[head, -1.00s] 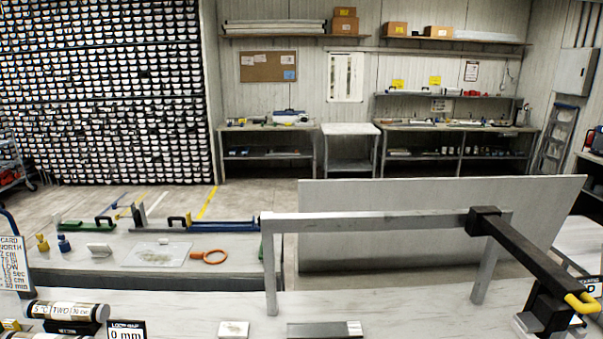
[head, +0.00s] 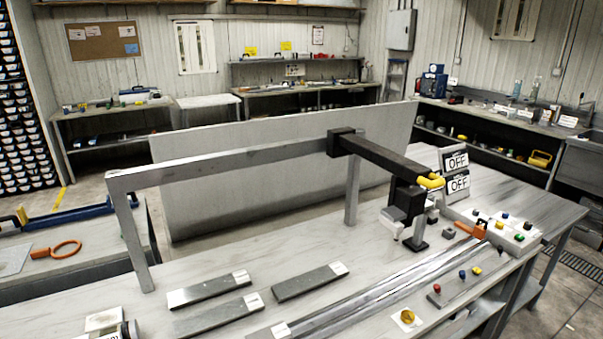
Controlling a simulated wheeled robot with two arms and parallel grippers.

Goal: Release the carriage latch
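A grey gantry frame (head: 230,160) stands on the long pale bench. A black block with a black arm (head: 385,155), apparently the carriage, sits on its top rail. The arm reaches toward the front right and ends in a yellow handle (head: 430,182). A dark head with white parts (head: 405,208) is below that end. An orange lever (head: 468,231) lies at the right end of a metal track (head: 375,297). I cannot tell which part is the latch. Neither of my grippers is in view.
Two signs reading OFF (head: 456,161) stand behind the head. A panel with coloured buttons (head: 505,232) is at the right. Several flat grey bars (head: 310,281) lie on the bench under the gantry. A large grey panel (head: 280,170) stands behind it.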

